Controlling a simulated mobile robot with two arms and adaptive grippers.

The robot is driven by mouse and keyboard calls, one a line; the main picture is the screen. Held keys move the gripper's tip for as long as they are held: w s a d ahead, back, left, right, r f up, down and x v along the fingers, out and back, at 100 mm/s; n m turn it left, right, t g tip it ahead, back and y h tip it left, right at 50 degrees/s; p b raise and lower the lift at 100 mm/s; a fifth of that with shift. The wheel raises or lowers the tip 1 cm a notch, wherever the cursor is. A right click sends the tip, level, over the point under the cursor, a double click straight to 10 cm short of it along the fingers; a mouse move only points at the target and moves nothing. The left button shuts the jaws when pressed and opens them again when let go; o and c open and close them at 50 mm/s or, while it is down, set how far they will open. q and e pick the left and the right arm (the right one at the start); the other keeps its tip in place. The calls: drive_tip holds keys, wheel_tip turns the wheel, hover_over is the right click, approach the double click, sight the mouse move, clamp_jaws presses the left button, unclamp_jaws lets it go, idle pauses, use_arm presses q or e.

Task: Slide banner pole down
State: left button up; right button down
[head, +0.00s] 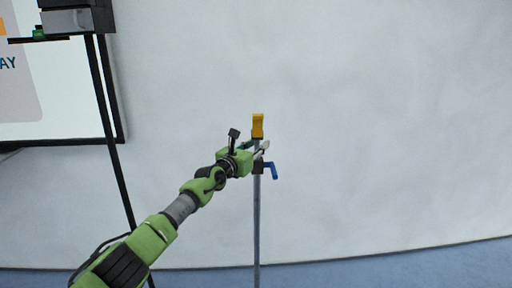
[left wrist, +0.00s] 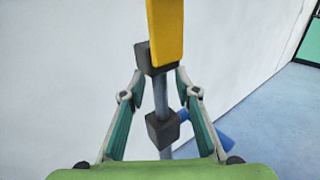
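The banner pole (head: 257,222) is a thin grey upright pole in front of a white wall. A yellow piece (head: 258,125) is at its top, with a dark block under it. Lower down, a dark collar (head: 258,167) carries a blue lever (head: 272,169). My left gripper (head: 260,149) is at the upper pole, between the yellow piece and the collar. In the left wrist view, its fingers are spread on either side of the pole (left wrist: 161,97), with gaps showing. The upper dark block (left wrist: 156,60) lies near the fingertips, but contact is unclear. My right gripper is out of view.
A screen or display board (head: 65,100) is at the left. A dark stand (head: 113,150) with thin legs stands before it, left of my arm. The wall to the right of the pole is bare, and the blue floor (head: 400,268) there is clear.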

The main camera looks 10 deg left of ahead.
use_arm(q)
drive_tip(key=shift+s+f, duration=0.15)
drive_tip(key=shift+s, duration=0.65)
drive_tip(key=v, duration=1)
drive_tip(key=shift+a, duration=0.3)
drive_tip(key=shift+s, duration=0.15)
